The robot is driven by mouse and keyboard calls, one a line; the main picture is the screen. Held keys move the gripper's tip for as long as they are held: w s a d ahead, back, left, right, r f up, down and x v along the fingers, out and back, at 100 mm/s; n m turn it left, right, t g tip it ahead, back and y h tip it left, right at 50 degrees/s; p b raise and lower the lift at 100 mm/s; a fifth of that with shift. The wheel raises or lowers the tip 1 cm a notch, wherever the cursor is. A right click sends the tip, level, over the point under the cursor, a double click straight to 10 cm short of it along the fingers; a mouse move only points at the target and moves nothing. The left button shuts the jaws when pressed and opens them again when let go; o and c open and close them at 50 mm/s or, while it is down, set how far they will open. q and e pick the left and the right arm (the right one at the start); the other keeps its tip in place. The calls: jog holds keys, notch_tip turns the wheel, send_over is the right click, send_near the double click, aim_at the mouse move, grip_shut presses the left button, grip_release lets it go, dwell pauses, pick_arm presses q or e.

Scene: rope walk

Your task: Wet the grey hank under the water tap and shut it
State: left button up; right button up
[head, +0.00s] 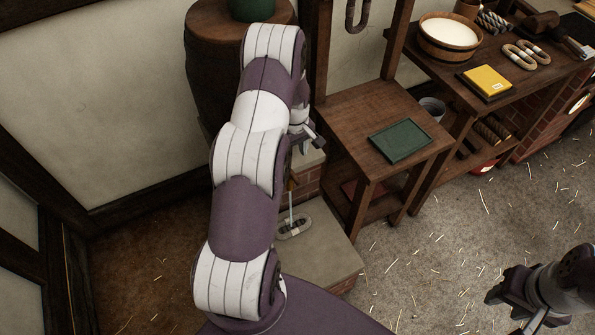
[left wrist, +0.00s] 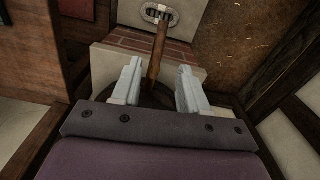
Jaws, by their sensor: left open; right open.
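The grey hank (head: 294,226) lies on a low stone slab (head: 322,250) in the head view. It also shows at the top of the left wrist view (left wrist: 149,13). A thin pale streak like running water comes down onto it from the brassy tap (head: 291,184), mostly hidden behind my left arm. In the left wrist view a brown, pipe-like part of the tap (left wrist: 158,50) lies between the open fingers of my left gripper (left wrist: 160,84); I cannot tell whether they touch it. My right gripper (head: 522,312) is open and empty at the lower right, over the floor.
A wooden stand with a green tray (head: 400,141) is right of the slab. Behind it a bench (head: 510,75) holds a wooden tub (head: 448,37), a yellow book (head: 486,80) and rope pieces. A dark barrel (head: 214,80) stands behind my left arm. The straw-strewn floor is open at right.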

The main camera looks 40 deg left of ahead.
aim_at(295, 176)
pick_arm(q)
notch_tip(295, 176, down, 11)
jog(key=shift+f+p, duration=0.15)
jog(key=shift+p, duration=0.8)
jog(key=shift+c, duration=0.3)
grip_shut()
